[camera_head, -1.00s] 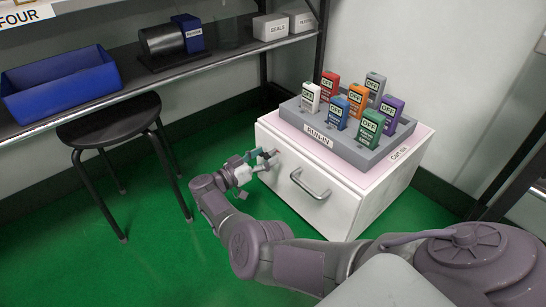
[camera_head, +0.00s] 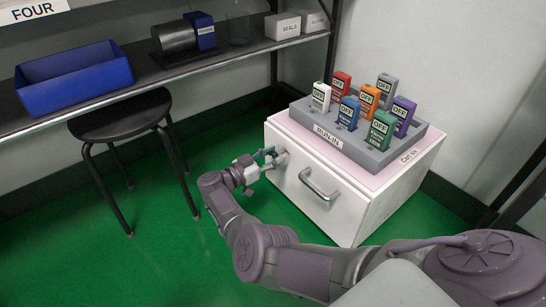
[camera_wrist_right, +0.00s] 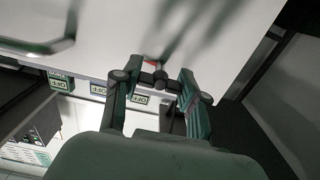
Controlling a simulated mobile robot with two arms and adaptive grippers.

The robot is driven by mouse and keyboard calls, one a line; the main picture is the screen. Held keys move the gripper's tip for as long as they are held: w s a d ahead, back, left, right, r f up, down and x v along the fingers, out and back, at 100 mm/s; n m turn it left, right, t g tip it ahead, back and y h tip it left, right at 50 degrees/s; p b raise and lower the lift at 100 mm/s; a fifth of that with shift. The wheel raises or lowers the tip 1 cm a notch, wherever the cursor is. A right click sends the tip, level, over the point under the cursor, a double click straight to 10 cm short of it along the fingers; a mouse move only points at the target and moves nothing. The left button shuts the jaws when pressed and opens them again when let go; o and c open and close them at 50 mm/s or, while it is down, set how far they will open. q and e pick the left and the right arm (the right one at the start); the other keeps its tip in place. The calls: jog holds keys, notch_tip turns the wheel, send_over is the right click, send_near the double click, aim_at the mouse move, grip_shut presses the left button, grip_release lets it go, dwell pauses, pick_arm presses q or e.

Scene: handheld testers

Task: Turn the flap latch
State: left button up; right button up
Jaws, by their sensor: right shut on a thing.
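The white cabinet (camera_head: 290,190) stands on the green floor, with a flap front and a metal bar handle (camera_head: 320,184). The flap latch (camera_wrist_right: 160,77) is a small dark piece with a red mark beside it in the right wrist view. In the head view it is at the front's upper left, mostly hidden by my gripper. My right gripper (camera_head: 269,159) is at this corner, shut on the latch; its two fingers (camera_wrist_right: 155,88) stand on either side of it in the wrist view. The latch's exact angle is hard to tell. My left gripper is not in view.
A grey rack (camera_head: 376,157) labelled RUN-IN holds several coloured testers on the cabinet top. A black stool (camera_head: 120,118) stands at left, under a shelf with a blue bin (camera_head: 75,82). Green floor is free between stool and cabinet.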

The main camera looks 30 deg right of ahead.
jog(key=o, duration=1.2)
jog(key=shift+c, duration=0.2)
